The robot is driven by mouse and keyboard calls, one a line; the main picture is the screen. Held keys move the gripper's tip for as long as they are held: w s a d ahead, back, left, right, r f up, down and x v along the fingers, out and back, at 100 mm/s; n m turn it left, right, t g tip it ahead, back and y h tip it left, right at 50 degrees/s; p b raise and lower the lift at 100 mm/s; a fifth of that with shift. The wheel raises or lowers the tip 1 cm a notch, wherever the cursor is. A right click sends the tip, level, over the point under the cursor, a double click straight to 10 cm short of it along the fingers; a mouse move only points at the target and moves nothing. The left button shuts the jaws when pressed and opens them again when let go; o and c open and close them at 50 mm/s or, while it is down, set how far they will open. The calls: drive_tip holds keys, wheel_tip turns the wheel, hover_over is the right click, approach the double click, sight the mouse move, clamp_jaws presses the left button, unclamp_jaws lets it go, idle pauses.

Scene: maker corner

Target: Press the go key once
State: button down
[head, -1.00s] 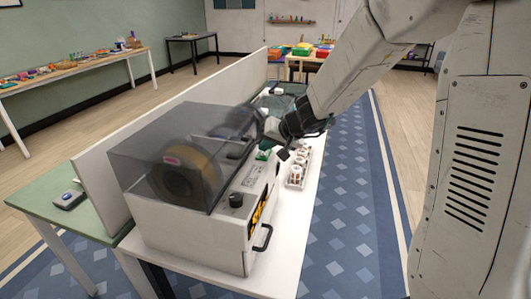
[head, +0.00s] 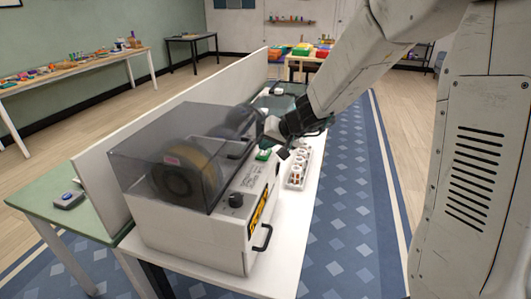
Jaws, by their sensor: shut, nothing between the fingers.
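A white benchtop machine (head: 185,232) with a smoky clear cover stands on the near end of the white table. A green key (head: 263,154) sits on its top panel at the far end, beyond a black knob (head: 236,200). I take it for the go key; no lettering on it can be read. My gripper (head: 270,136) is shut and empty, just above and behind the green key in the picture. A small gap seems to show between them, but I cannot tell for sure whether they touch.
A tray of small round items (head: 297,168) stands beside the machine, close below my gripper. A white divider panel (head: 100,172) runs behind the machine. A black handle (head: 263,238) sticks out of its front. Blue carpet (head: 350,215) to the right is clear.

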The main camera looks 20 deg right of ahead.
sight(266, 155)
drive_tip(key=shift+r, duration=3.05)
drive_tip(key=shift+a, duration=0.1)
drive_tip(key=s+g, duration=0.1)
drive_tip(key=s, duration=0.1)
drive_tip(key=s+a+f+g, duration=0.1)
drive_tip(key=s, duration=0.1)
drive_tip(key=s+a+f+g+y, duration=0.1)
drive_tip(key=s, duration=0.1)
drive_tip(key=shift+s+a, duration=0.15)
drive_tip(key=shift+s, duration=0.25)
drive_tip(key=s+d+r+n+g+h, duration=0.1)
drive_tip(key=s+h, duration=0.1)
drive_tip(key=s, duration=0.8)
drive_tip(key=s+d+r+n+g+h, duration=0.1)
drive_tip(key=s+d+r, duration=0.1)
drive_tip(key=s, duration=0.8)
drive_tip(key=s+d+r+n+g+h, duration=0.1)
drive_tip(key=s+d+h, duration=0.1)
drive_tip(key=s, duration=0.8)
drive_tip(key=shift+s+d+r+g+h, duration=0.15)
drive_tip(key=shift+d+r+g+h, duration=0.15)
drive_tip(key=shift+r+g, duration=0.1)
